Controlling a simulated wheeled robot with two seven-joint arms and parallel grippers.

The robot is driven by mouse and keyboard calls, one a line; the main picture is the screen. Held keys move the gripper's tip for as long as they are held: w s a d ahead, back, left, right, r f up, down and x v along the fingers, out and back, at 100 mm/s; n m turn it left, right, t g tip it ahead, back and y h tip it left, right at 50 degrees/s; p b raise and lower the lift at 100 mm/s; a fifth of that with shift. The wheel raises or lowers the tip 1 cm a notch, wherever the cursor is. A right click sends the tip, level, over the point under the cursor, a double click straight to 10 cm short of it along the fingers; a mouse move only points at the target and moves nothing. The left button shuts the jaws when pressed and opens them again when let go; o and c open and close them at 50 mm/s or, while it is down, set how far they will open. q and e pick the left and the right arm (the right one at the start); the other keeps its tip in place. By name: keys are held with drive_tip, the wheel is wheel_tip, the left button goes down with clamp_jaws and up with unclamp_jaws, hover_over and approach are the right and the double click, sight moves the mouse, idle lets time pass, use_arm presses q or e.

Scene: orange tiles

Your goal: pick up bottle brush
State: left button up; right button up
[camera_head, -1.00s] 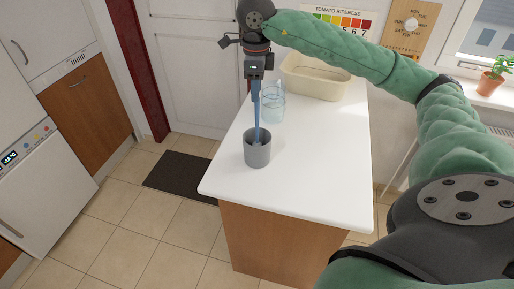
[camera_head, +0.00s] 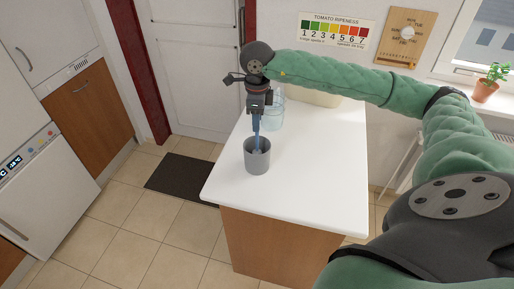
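The blue bottle brush (camera_head: 256,127) stands nearly upright in a grey cup (camera_head: 257,160) near the left edge of the white counter top. Its lower end is hidden inside the cup. My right gripper (camera_head: 258,110) points down from above, right at the upper part of the brush. The gripper covers the top of the handle. The fingers are too small and overlapped with the handle to show whether they grip it. My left gripper is not in view.
A clear glass container (camera_head: 273,118) stands just behind the brush. A cream basin (camera_head: 318,97) sits at the back of the counter (camera_head: 310,180), partly hidden by my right arm. The counter's front and right are clear. A wall lies behind.

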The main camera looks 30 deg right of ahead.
drive_tip(key=shift+f, duration=0.4)
clamp_jaws()
